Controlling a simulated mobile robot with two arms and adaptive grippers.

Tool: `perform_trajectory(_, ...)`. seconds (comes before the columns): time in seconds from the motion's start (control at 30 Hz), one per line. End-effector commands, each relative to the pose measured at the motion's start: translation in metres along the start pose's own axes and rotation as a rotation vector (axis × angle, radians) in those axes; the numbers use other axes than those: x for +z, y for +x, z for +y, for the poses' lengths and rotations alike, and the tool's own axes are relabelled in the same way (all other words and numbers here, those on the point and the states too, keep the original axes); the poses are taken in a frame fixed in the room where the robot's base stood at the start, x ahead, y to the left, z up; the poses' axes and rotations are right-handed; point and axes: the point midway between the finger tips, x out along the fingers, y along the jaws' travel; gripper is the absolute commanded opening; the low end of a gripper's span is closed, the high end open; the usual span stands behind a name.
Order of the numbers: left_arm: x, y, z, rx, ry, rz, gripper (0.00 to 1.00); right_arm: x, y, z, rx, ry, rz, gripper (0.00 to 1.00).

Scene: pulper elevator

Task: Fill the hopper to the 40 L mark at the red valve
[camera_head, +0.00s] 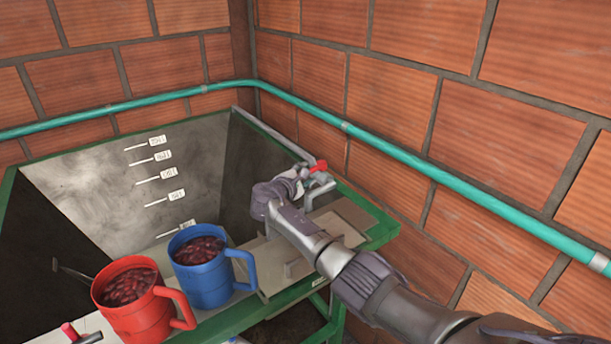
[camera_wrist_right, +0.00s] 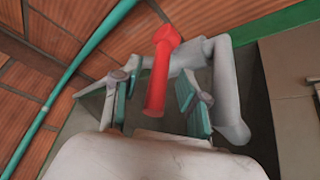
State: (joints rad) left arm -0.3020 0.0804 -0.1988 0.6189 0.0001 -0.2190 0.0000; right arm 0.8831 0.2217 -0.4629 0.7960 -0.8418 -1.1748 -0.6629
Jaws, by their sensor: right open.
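The hopper (camera_head: 95,185) is a grey metal bin with a green rim at the left of the head view. Its sloped inner wall carries several level marks (camera_head: 168,173) with blurred labels; no liquid shows in the visible part, and its bottom is hidden. The red valve (camera_head: 319,166) is at the hopper's right side, and its red handle also shows in the right wrist view (camera_wrist_right: 161,62). My right gripper (camera_wrist_right: 154,103) is open, with its fingers on either side of the red handle; contact is not clear. My left gripper is out of view.
A red mug (camera_head: 128,318) and a blue mug (camera_head: 205,285), both filled with dark red cherries or beans, stand on the front ledge. Another red-handled part (camera_head: 70,331) shows at lower left. A teal pipe (camera_head: 420,165) runs along the brick walls.

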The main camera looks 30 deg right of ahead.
Motion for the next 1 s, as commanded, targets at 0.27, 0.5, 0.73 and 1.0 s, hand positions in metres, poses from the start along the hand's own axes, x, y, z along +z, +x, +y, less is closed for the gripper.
perform_trajectory(0.27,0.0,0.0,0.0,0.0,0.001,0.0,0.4,-0.001,-0.026,-0.001,0.0,0.001,0.003,0.43)
perform_trajectory(0.5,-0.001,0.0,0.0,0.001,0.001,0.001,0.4,-0.001,-0.062,-0.001,0.0,0.0,0.003,0.43)
perform_trajectory(0.73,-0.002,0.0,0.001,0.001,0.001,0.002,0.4,0.0,-0.074,-0.001,-0.002,0.0,0.0,0.43)
perform_trajectory(1.0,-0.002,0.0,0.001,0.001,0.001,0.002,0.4,0.0,-0.073,-0.001,-0.001,0.003,0.001,0.28)
